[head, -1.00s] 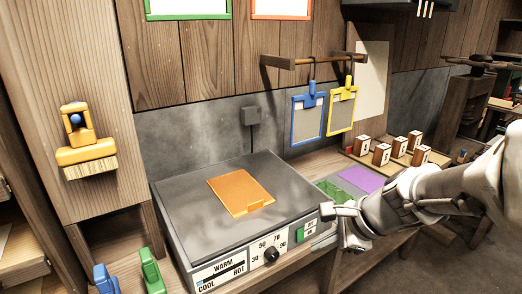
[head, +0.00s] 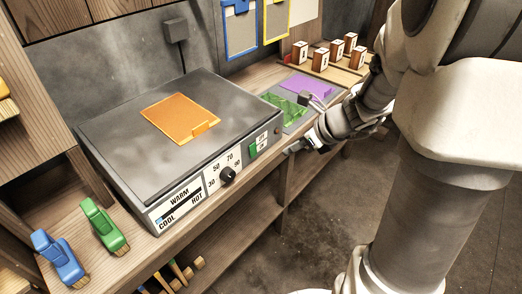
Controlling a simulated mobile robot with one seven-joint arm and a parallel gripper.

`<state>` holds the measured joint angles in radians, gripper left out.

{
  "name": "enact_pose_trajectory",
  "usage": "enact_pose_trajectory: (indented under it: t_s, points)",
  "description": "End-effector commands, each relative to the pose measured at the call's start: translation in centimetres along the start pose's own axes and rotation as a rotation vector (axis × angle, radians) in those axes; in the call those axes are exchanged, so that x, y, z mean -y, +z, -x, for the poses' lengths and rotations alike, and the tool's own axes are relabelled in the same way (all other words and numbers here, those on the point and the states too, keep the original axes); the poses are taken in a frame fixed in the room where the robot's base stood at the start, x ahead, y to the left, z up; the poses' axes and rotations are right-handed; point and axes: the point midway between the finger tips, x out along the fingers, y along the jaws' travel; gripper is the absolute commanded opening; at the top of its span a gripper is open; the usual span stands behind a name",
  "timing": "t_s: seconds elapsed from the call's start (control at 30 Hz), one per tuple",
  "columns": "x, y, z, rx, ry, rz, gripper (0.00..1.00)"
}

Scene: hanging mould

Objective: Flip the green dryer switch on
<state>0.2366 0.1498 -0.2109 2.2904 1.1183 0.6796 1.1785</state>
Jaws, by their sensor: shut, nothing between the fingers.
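The green dryer switch (head: 253,150) is on the right end of the front panel of the grey dryer (head: 110,135). Small on/off labels stand beside it, too small to read. The switch's exact tilt cannot be told. My gripper (head: 290,150) is just right of the switch, in front of the bench edge, shut and empty. A gap shows between its tips and the switch. The dryer's dial (head: 227,175) and its warm/cool/hot gauge (head: 180,208) are left of the switch.
An orange mould sheet (head: 178,120) lies on the dryer top. Green (head: 286,108) and purple (head: 308,87) sheets lie on the bench behind my gripper. The floor in front is clear.

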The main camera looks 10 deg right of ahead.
Motion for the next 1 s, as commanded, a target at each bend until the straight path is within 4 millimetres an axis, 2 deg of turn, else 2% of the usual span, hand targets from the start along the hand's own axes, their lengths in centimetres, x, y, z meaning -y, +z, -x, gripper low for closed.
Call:
enact_pose_trajectory:
  t_s: [0.13,0.23,0.63,0.8,1.0]
  points:
    - [-0.1,-0.1,-0.8,-0.001,0.002,0.002,0.0]
    - [-0.1,-0.2,-2.2,-0.001,0.003,0.002,0.0]
    - [-0.1,-0.3,-10.6,-0.002,0.004,0.003,0.0]
    - [-0.1,1.9,-12.0,0.0,0.002,0.005,0.0]
    - [-0.1,2.8,-12.8,0.0,0.001,0.003,0.0]
